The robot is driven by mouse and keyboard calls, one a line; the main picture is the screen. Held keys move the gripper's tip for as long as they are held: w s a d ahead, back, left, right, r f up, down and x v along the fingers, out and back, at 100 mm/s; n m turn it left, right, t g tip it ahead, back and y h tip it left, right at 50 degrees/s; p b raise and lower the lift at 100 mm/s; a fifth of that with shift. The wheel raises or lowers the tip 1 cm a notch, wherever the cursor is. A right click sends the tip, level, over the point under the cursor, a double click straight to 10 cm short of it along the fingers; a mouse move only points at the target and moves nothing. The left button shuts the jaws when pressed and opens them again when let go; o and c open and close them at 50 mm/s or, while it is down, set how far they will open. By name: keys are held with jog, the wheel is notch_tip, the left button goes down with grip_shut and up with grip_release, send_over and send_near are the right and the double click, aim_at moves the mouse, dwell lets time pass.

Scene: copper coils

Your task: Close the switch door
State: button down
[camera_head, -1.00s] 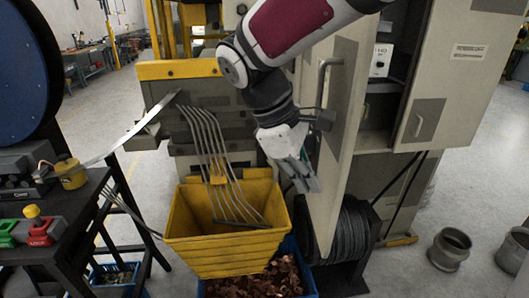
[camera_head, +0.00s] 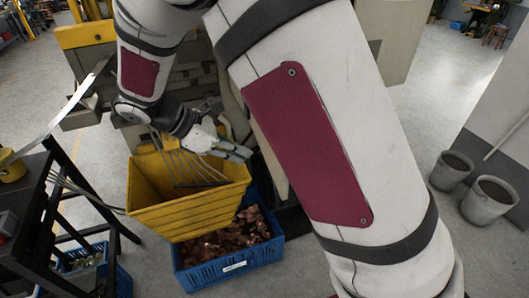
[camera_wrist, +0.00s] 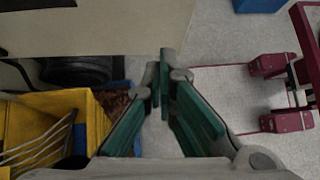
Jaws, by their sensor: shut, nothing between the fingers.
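The switch door is a tall beige panel (camera_head: 272,172), mostly hidden behind my arm in the head view. Only a narrow strip of it shows, just right of my gripper. In the wrist view a beige panel (camera_wrist: 110,30) with a dark handle at the top left edge fills the upper left, and it looks like this door. My gripper (camera_head: 240,153) is shut and empty, with green fingers, above the right rim of the yellow bin. In the wrist view the gripper (camera_wrist: 160,85) is just below the panel's right edge. I cannot tell whether it touches the door.
A yellow bin (camera_head: 185,222) with metal rods and a blue crate (camera_head: 230,272) of copper scrap stand below my gripper. A dark table (camera_head: 30,215) is at left. Two grey pots (camera_head: 452,172) stand at right. A cable spool (camera_wrist: 78,72) is under the panel.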

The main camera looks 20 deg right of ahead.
jog(key=d+f+p, duration=0.2)
jog(key=d, duration=0.4)
jog(key=shift+s, duration=0.3)
jog(key=shift+d+f, duration=0.1)
jog(key=shift+d, duration=0.15)
